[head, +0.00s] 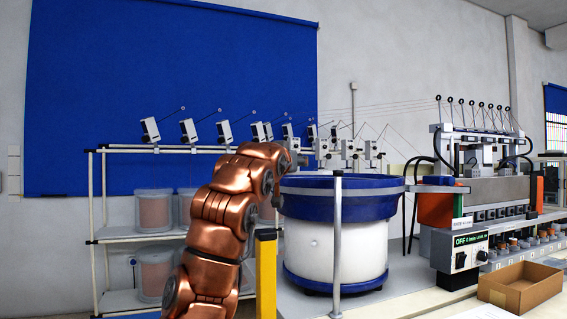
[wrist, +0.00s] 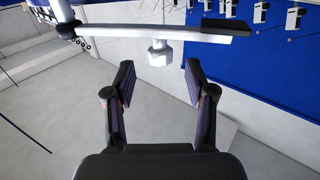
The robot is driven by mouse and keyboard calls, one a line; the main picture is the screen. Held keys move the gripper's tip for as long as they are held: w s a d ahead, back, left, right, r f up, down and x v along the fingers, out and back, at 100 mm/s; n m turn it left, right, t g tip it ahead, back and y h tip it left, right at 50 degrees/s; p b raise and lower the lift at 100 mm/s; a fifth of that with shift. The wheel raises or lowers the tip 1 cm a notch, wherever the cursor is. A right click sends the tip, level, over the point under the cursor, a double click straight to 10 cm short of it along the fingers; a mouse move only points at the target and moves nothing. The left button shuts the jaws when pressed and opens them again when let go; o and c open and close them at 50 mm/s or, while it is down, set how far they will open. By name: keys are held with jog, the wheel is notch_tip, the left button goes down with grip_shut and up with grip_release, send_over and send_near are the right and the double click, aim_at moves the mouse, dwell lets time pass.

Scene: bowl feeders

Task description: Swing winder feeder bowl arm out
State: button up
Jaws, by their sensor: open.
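In the wrist view a pale bar (wrist: 140,32) crosses the top of the picture from a silver post (wrist: 62,10) to a dark flat end (wrist: 225,27); it looks like the feeder bowl arm. A short white knob (wrist: 158,55) sticks out from the bar. My gripper (wrist: 158,72) is open and empty, with the knob just beyond its fingertips, roughly centred between them. No contact shows. In the head view the blue and white feeder bowl (head: 338,245) stands right of my copper arm, with a silver post (head: 338,230) before it. My fingers cannot be made out there.
A yellow post (head: 266,275) stands beside my arm. A winding machine (head: 490,190) and an open cardboard box (head: 520,288) are at the right. A rack with wire spools (head: 155,212) stands behind at the left.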

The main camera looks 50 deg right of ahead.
jog(key=v, duration=0.7)
jog(key=shift+a, duration=0.35)
jog(key=shift+s, duration=0.15)
dwell(0.4)
dwell(0.4)
